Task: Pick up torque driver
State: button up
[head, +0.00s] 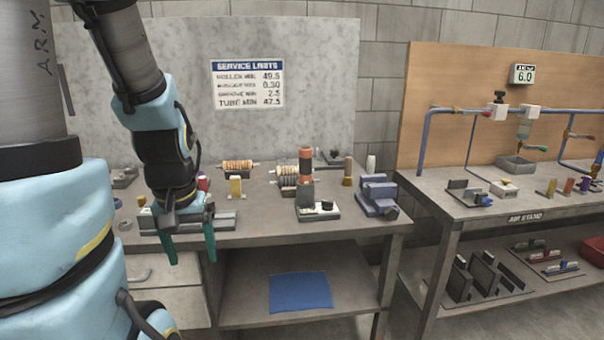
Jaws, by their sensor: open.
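My arm and gripper hide part of the bench's left side.
The left bench (270,236) also holds a brass-coloured roller (238,166), a brown-topped cylinder (347,172) and a blue-grey vise (377,195). A blue mat (300,291) lies on its lower shelf. The air stand (480,212) with blue pipes is at the right.

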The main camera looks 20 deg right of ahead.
aim_at(305, 151)
jog(key=l+u, duration=0.1)
jog(key=u, duration=0.95)
jog(key=k+l, duration=0.1)
jog(key=l, duration=0.3)
jog(key=k+l+u, duration=0.1)
jog(key=l, duration=0.3)
jog(key=k+l, duration=0.15)
jog(key=l, duration=0.25)
jog(key=k+l, duration=0.15)
jog(key=l, duration=0.2)
jog(key=i+l, duration=0.1)
jog(key=l, duration=0.15)
